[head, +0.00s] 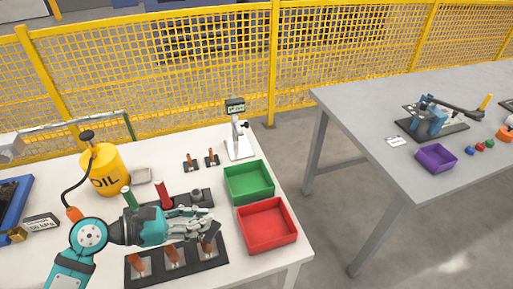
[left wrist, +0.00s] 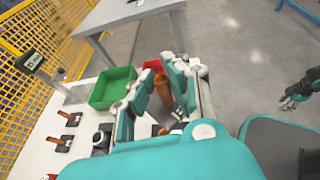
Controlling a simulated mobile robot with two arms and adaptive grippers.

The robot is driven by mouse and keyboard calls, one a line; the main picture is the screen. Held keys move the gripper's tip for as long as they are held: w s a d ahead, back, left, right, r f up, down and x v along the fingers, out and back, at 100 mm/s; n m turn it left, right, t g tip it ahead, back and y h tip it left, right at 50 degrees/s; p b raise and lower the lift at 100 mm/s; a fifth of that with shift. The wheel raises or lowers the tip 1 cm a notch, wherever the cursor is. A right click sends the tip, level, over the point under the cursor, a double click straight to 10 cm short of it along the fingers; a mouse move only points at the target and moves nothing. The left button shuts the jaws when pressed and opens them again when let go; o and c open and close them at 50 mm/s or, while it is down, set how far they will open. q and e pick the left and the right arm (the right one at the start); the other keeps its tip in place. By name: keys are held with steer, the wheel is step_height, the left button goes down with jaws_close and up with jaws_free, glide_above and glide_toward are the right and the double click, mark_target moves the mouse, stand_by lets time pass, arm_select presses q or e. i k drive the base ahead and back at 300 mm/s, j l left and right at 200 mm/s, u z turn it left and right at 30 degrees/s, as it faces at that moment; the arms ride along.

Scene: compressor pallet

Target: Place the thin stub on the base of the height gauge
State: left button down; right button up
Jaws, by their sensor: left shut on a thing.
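My left gripper (head: 205,224) is shut on a copper-brown stub (left wrist: 164,90), which shows between its fingers in the left wrist view. In the head view it is above the right end of a black rack (head: 155,276) with brown stubs; I cannot tell whether the held stub is clear of the rack. The height gauge (head: 236,122) stands upright at the back of the bench, with a display on top and a pale flat base (head: 240,152) that looks bare. The gauge display also shows in the left wrist view (left wrist: 32,60). My right gripper (left wrist: 296,92) shows small at that view's right edge.
A green bin (head: 249,182) and a red bin (head: 267,225) stand right of my left gripper. Two stubs on small black blocks (head: 200,161) stand left of the gauge. A yellow oil can (head: 106,172) stands at the left. A second table (head: 375,110) is across a gap.

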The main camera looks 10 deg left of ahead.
mark_target(240, 152)
steer(key=i+l+u, duration=0.1)
steer(key=l, duration=0.6)
steer(key=i+l+u, duration=0.1)
steer(key=i+l, duration=0.15)
steer(key=l, duration=0.5)
steer(key=i+l+u, duration=0.1)
steer(key=l, duration=0.65)
steer(key=i+l+u, duration=0.1)
steer(key=l, duration=0.65)
steer(key=i+l+u, duration=0.1)
steer(key=l, duration=0.65)
